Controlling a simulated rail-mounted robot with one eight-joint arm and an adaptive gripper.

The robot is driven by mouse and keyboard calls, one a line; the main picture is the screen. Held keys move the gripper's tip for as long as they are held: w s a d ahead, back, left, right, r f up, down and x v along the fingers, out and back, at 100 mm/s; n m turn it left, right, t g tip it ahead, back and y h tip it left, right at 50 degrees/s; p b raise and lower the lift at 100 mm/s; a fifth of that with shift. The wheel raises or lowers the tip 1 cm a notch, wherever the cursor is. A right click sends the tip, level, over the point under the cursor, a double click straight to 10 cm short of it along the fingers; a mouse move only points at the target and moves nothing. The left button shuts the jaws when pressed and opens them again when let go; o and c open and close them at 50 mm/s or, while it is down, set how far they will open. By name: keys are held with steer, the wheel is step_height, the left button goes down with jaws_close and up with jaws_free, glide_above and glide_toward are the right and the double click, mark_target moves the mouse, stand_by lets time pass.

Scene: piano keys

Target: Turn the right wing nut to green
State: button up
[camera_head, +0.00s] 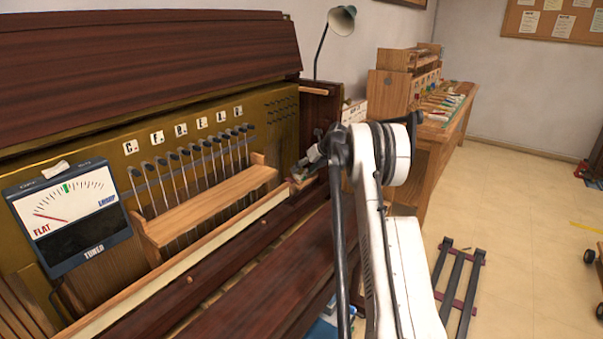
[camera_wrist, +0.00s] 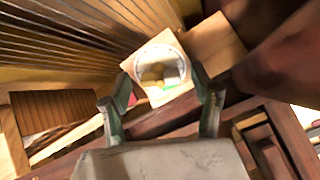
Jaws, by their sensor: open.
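No wing nut can be made out clearly in either view. Beyond the fingertips is a wooden block (camera_wrist: 146,55) bearing a round white-rimmed piece (camera_wrist: 162,74) with yellow and green inside. I cannot tell whether the fingers touch it. In the head view my gripper (camera_head: 309,162) is small and partly hidden at the piano's right end.
The piano's strings and dark-tipped pins (camera_head: 200,155) stand behind a wooden rail (camera_head: 208,206). A dark side panel (camera_head: 318,112) rises close to my gripper. A desk lamp (camera_head: 341,20) and a workbench (camera_head: 455,118) stand behind. The floor at right (camera_head: 530,230) is mostly clear.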

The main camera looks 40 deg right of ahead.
steer(key=p+v, duration=0.2)
steer(key=v, duration=0.9)
stand_by(1.2)
steer(key=shift+c, duration=0.3)
steer(key=shift+n+p, duration=0.3)
steer(key=shift+p, duration=0.15)
steer(key=c, duration=0.6)
steer(key=shift+s+r+n, duration=0.1)
steer(key=shift+r+n, duration=0.05)
steer(key=shift+n, duration=0.55)
steer(key=shift+c, duration=0.5)
steer(key=shift+w+a+f+n+p, duration=0.15)
steer(key=shift+w+f+n+p, duration=0.45)
steer(key=shift+n, duration=2.05)
steer(key=shift+w+a+f+n+p, duration=0.1)
steer(key=shift+w+f+n+p, duration=0.5)
steer(key=shift+n, duration=2)
steer(key=shift+w+a+f+n+p, duration=0.2)
steer(key=shift+f+n+p, duration=0.65)
steer(key=shift+n, duration=1.8)
